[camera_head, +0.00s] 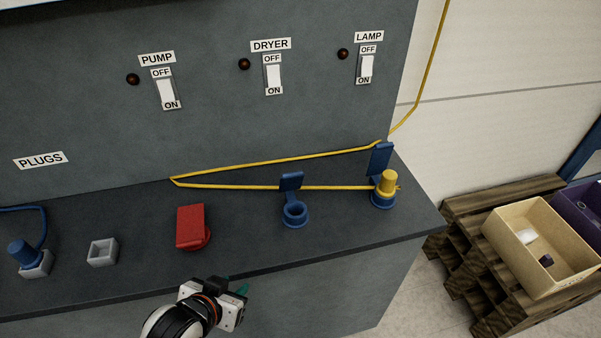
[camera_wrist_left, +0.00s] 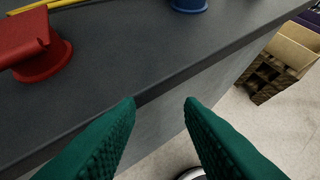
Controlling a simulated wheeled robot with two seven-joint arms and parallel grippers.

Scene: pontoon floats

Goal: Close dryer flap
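A blue socket (camera_head: 295,214) stands on the dark counter below the DRYER switch. Its blue flap (camera_head: 291,181) is raised at the back, and the round opening is empty. Part of a blue socket shows at the top of the left wrist view (camera_wrist_left: 188,4). My left gripper (camera_head: 242,290) is in front of the counter's front edge, left of and nearer than this socket. In the left wrist view its green fingers (camera_wrist_left: 160,104) are apart with nothing between them. My right gripper is not in view.
A red socket (camera_head: 191,227) has its lid down. A blue plug (camera_head: 22,251) stands in a grey holder. A beige box (camera_head: 541,245) rests on pallets at right.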

